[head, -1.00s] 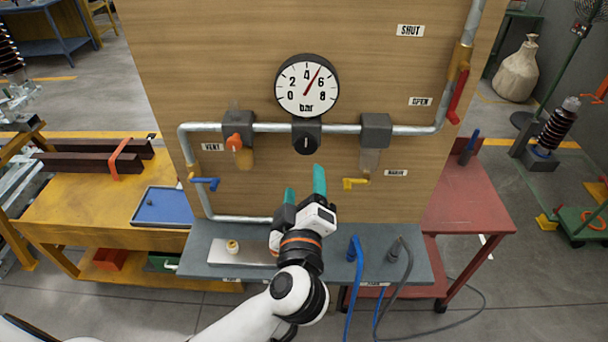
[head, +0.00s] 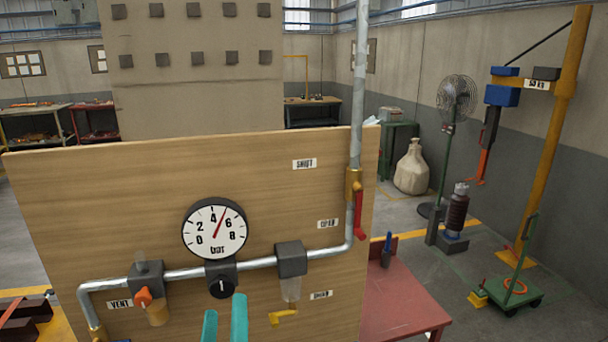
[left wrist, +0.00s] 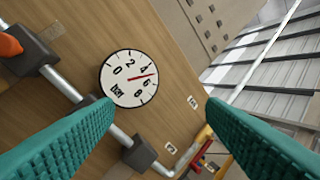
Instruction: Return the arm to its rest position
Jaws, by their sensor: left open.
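My left gripper (head: 225,320) shows at the bottom edge of the head view as two teal fingertips, apart, in front of the panel just below the gauge's black knob (head: 221,287). Its wrist and arm are out of view. In the left wrist view the open teal fingers (left wrist: 160,103) stand at either side with nothing between them. The round white pressure gauge (head: 214,230) is above the fingertips, its needle at about 5 bar. It also shows in the left wrist view (left wrist: 128,78). My right gripper is in neither view.
The wooden panel (head: 120,200) carries a grey pipe, an orange vent handle (head: 143,297), a yellow handle (head: 283,317) and a red lever (head: 359,215). A red table (head: 405,300) stands right of the panel. Farther right are a fan (head: 457,97) and a yellow post (head: 553,130).

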